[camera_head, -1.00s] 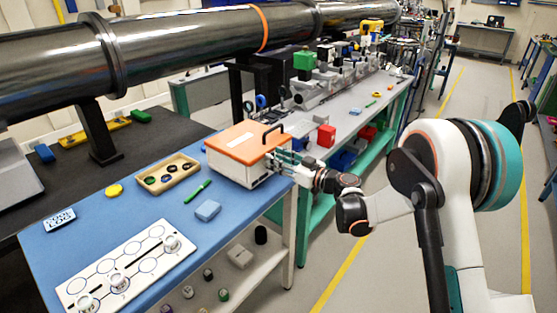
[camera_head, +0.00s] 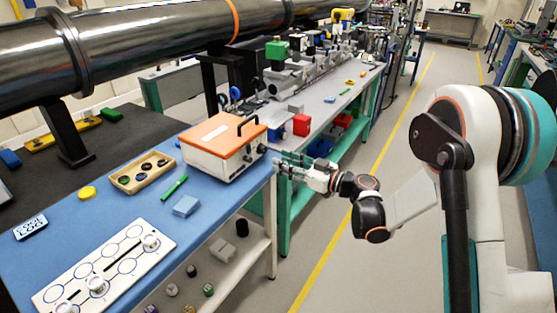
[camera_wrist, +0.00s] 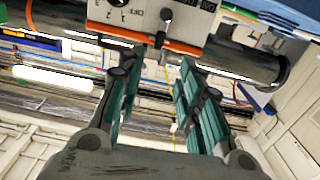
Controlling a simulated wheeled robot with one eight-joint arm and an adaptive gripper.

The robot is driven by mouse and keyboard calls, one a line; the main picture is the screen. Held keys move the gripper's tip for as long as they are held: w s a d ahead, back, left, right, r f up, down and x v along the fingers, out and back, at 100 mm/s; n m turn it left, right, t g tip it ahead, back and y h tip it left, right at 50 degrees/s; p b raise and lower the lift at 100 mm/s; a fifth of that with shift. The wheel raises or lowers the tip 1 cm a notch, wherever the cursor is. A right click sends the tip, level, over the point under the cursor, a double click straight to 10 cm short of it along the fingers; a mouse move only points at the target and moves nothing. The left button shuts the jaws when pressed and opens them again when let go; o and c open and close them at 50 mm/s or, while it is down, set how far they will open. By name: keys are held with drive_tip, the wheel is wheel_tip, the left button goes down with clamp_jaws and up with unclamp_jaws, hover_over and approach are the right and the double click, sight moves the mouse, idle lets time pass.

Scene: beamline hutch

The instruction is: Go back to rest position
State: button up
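On the blue table are a tray of small parts (camera_head: 142,172), a green marker (camera_head: 174,185), a blue block (camera_head: 186,206) and a white panel with knobs (camera_head: 105,265). A shelf (camera_head: 228,262) below holds several small items. The aisle floor (camera_head: 335,255) to the right is clear.

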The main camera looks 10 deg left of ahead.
drive_tip(key=w+d+r+m+t+h, duration=0.25)
drive_tip(key=d+r+t, duration=0.35)
drive_tip(key=r, duration=0.6)
drive_tip(key=s+d+r+m+t+h, duration=0.25)
drive_tip(key=d+r+m+h, duration=0.3)
drive_tip(key=d, duration=0.45)
drive_tip(key=s+d+r+m+t+h, duration=0.2)
drive_tip(key=d+r+m+t+h, duration=0.15)
drive_tip(key=d+r+h, duration=0.45)
drive_tip(key=s+d+f+m+g+h, duration=0.1)
drive_tip(key=s+d+f+m+g, duration=0.1)
drive_tip(key=s+d+f+g, duration=0.3)
drive_tip(key=s+d+f+m+g+h, duration=0.1)
drive_tip(key=s+d+f+m, duration=0.2)
drive_tip(key=s, duration=0.5)
drive_tip(key=s+f+n+g, duration=0.1)
drive_tip(key=s+f+g, duration=0.2)
drive_tip(key=s, duration=0.6)
drive_tip(key=s+a+f+n+g+y, duration=0.1)
drive_tip(key=s+f+g, duration=0.1)
drive_tip(key=s+f, duration=0.6)
drive_tip(key=shift+s+n+g, duration=0.35)
drive_tip(key=shift+s+g, duration=0.05)
drive_tip(key=shift+s, duration=0.55)
